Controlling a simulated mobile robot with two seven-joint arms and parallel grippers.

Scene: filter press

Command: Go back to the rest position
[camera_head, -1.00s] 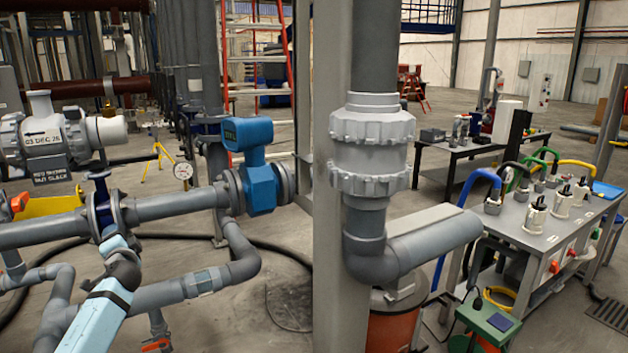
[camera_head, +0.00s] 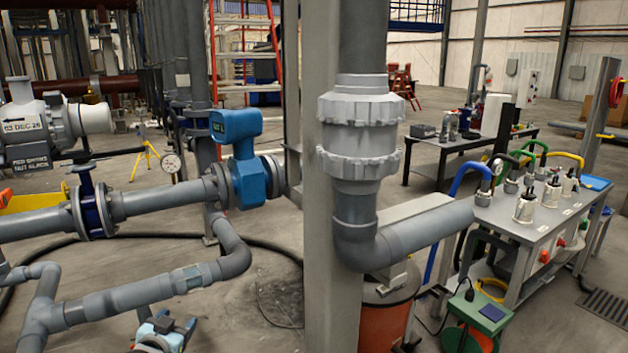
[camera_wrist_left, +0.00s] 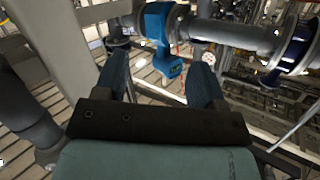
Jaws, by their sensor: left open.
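My left gripper (camera_wrist_left: 160,72) shows in the left wrist view as two dark blue fingers spread apart, open and empty. Beyond the gap between them is a blue flow meter (camera_wrist_left: 157,28) on the grey pipework. In the head view only a small light-blue and dark part of my left arm shows at the bottom edge, below the lower grey pipe; its fingertips cannot be made out there. The same blue meter (camera_head: 240,165) sits on the horizontal pipe. My right gripper is in neither view.
A thick grey vertical pipe with a large union (camera_head: 360,135) stands in the middle, beside a post. A blue-bodied valve (camera_head: 90,205) is on the left pipe. A workbench (camera_head: 535,225) with hoses stands at the right. Open floor lies behind the pipes.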

